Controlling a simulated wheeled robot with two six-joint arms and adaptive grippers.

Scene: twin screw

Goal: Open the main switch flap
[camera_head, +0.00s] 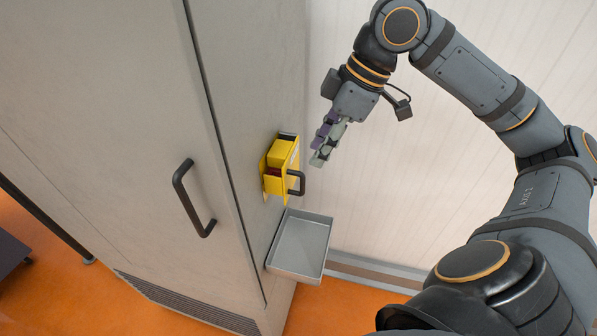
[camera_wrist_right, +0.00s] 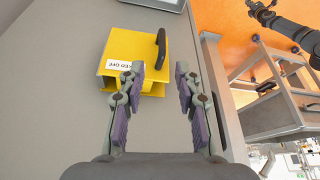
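The yellow main switch box (camera_head: 280,158) sits on the grey cabinet face, with a dark handle (camera_head: 297,182) on its flap. A small red part shows inside its lower front. In the right wrist view the yellow flap (camera_wrist_right: 140,45) carries a white label ending in "ED OFF", with the black handle (camera_wrist_right: 161,48) at its upper right. My right gripper (camera_head: 319,162) is right of the box, apart from it. In the wrist view its fingers (camera_wrist_right: 157,82) are spread, with nothing between them. A small dark arm (camera_wrist_right: 285,28) at the upper right seems to be my left one; its fingers are unclear.
A grey metal tray (camera_head: 301,243) is fixed to the cabinet just below the switch box. A black door handle (camera_head: 187,200) stands out from the cabinet to the left. In the wrist view, metal frames (camera_wrist_right: 285,100) stand on the orange floor beyond the cabinet edge.

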